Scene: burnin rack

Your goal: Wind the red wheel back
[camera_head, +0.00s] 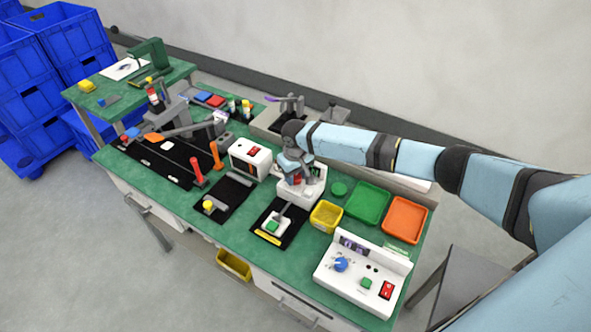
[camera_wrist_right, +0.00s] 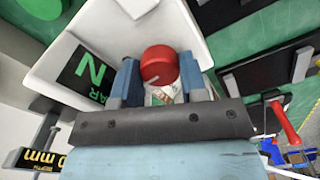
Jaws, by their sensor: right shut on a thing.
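The red wheel (camera_wrist_right: 160,65) is a round red knob on the white device (camera_wrist_right: 205,45). It lies between the two fingertips of my right gripper (camera_wrist_right: 160,80), which is shut on it. In the head view my right gripper (camera_head: 295,172) reaches down to the white device (camera_head: 312,190) at the bench's middle, and only a little red of the wheel (camera_head: 296,180) shows beside it. In the wrist view a dark panel with green letters (camera_wrist_right: 90,74) is on the device, left of the wheel. My left gripper is not in view.
Yellow (camera_head: 325,217), green (camera_head: 367,204) and orange (camera_head: 405,220) trays lie right of the device. A white control box (camera_head: 361,277) with a blue knob stands at the front right. A white box (camera_head: 250,158) and an orange-handled tool (camera_head: 216,154) stand to the left.

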